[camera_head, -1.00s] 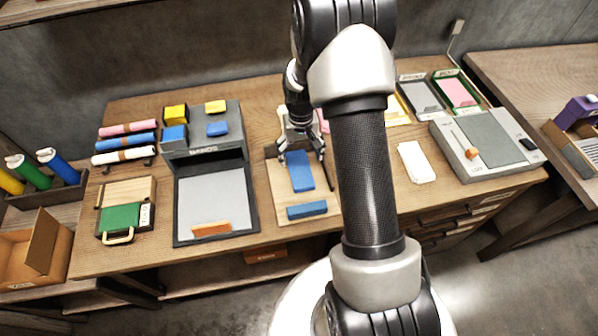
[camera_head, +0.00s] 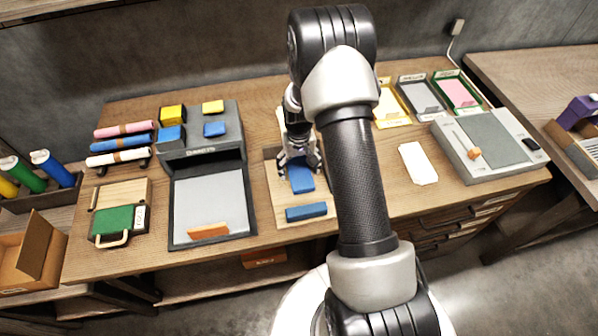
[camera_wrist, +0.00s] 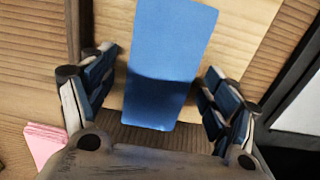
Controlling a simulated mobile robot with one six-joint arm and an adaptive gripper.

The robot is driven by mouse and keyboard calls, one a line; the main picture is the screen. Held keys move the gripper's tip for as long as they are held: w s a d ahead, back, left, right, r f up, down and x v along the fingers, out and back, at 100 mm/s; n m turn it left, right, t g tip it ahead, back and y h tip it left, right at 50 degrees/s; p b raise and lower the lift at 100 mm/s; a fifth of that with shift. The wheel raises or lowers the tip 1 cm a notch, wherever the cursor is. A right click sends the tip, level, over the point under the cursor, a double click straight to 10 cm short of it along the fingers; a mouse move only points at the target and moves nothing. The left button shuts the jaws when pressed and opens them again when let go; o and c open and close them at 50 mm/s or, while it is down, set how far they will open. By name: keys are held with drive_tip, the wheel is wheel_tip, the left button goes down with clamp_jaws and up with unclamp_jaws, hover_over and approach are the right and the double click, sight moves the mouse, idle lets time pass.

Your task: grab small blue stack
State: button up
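A flat blue rectangular stack (camera_head: 301,181) lies on the light wooden board (camera_head: 273,190) in the head view, partly hidden by my gripper. In the wrist view the blue stack (camera_wrist: 175,45) lies between my fingers, with a gap on each side and a shadow over its near end. My gripper (camera_head: 300,166) is open, pointing down above the stack; in the wrist view its fingers (camera_wrist: 160,75) stand apart. A narrower blue bar (camera_head: 306,212) lies nearer on the same board. Smaller blue blocks (camera_head: 169,134) (camera_head: 214,129) sit on top of the grey machine.
The grey machine (camera_head: 205,160) with its tray stands left of the board. A pink stack (camera_wrist: 43,143) shows at the lower left of the wrist view. A white pad (camera_head: 418,163) and a grey device (camera_head: 490,145) lie to the right. Yellow blocks (camera_head: 173,113) sit on the machine.

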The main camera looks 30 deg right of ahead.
drive_tip(key=c, duration=1.1)
